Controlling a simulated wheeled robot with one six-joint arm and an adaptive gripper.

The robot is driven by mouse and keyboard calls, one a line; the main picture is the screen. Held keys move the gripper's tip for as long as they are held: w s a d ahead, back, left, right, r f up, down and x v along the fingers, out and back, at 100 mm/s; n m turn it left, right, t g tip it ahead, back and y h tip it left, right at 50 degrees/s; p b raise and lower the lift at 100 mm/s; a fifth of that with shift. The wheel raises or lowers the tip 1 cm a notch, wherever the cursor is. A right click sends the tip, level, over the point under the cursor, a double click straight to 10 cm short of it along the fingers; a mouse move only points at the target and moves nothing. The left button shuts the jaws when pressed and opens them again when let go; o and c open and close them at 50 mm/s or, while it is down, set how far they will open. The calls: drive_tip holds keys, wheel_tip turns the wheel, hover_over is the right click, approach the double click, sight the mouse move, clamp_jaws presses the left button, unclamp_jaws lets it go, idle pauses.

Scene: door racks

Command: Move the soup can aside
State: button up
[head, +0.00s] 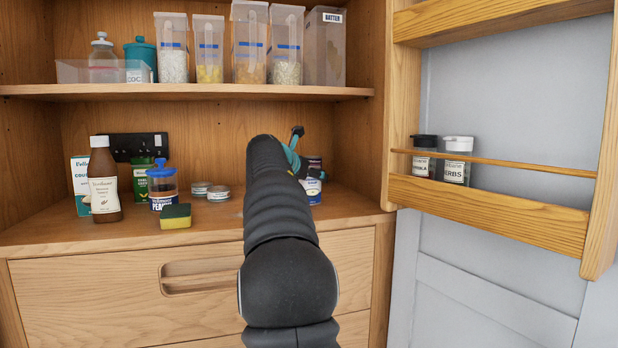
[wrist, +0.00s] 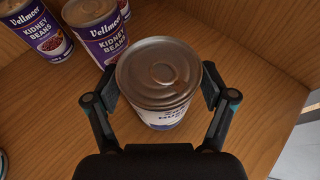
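The soup can (wrist: 160,70), with a metal lid and a white and blue label only partly visible, stands upright on the wooden counter. My gripper (wrist: 162,92) is open around it, with one finger on each side close to the lid's edges. I see narrow gaps beside the can's body and no clear grip. In the head view my arm hides most of this spot. Part of a white and blue can (head: 314,190) shows just right of my gripper (head: 297,155).
Kidney beans cans stand behind, one close to the left (wrist: 98,28) and another farther left (wrist: 38,28). Sauce bottle (head: 103,180), peanut jar (head: 162,185), sponge (head: 176,216) and low tins (head: 218,193) are on the counter's left. A shelf (head: 200,91) hangs above; the open door rack (head: 490,210) is right.

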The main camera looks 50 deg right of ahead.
idle(0.3)
drive_tip(key=shift+r, duration=0.2)
drive_tip(key=v, duration=1.2)
